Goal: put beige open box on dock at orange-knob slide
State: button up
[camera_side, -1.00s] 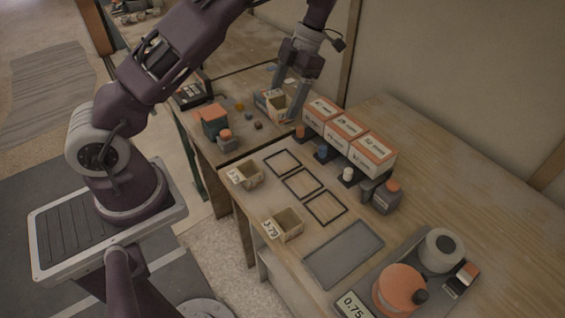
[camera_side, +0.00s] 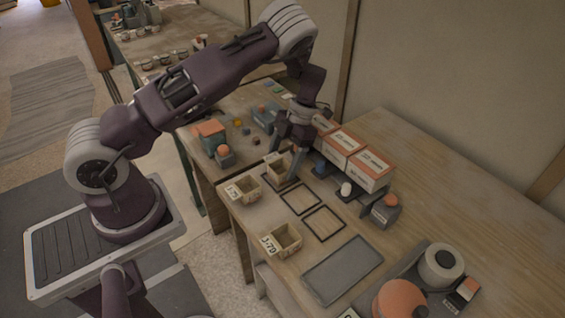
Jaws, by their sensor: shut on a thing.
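My gripper (camera_side: 287,160) is shut on a small beige open box (camera_side: 276,168). The box is upright over the far-left black-outlined dock (camera_side: 290,184) of a row of three. Whether it touches the dock or hangs just above it, I cannot tell. The slide with the blue knob (camera_side: 319,168) and the one with the white knob (camera_side: 347,189) stand beside the other two docks (camera_side: 300,199) (camera_side: 323,222). The orange knob is hidden behind my gripper.
Two other beige open boxes (camera_side: 245,188) (camera_side: 284,239) stand at the table's near edge. Orange-and-white cartons (camera_side: 345,146) line the back of the docks. A grey mat (camera_side: 342,269) lies clear at the front.

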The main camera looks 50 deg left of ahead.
jog(key=shift+f, duration=0.3)
jog(key=o, duration=1.5)
